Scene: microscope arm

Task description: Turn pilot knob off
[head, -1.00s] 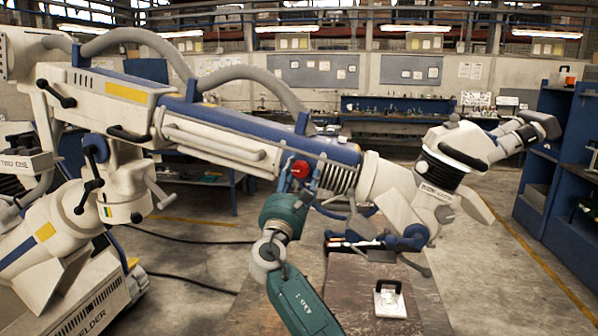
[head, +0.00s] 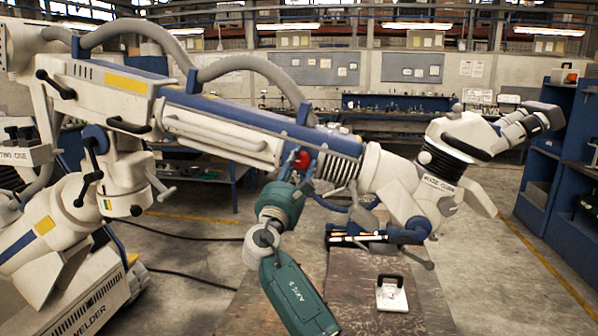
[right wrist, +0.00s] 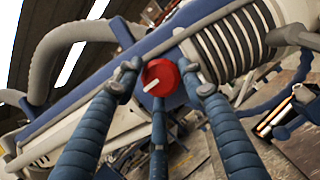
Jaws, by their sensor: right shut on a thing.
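The pilot knob (head: 302,160) is a red round knob on the underside of the large white and blue microscope arm (head: 232,118), near its ribbed section. In the right wrist view the knob (right wrist: 163,77) shows its face with a white mark slanting down to the left. My right gripper (right wrist: 165,80) has its blue-grey fingers around the knob, one on each side and one below, and is shut on it. In the head view my teal right arm reaches up from below, and the gripper (head: 300,168) is small and partly hidden. My left gripper is out of view.
A brown-topped table (head: 345,280) below carries a white pad with a black handle (head: 391,294). The microscope's eyepiece end (head: 530,122) extends to the right. A blue shelf (head: 570,180) stands at the far right. Open floor lies between.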

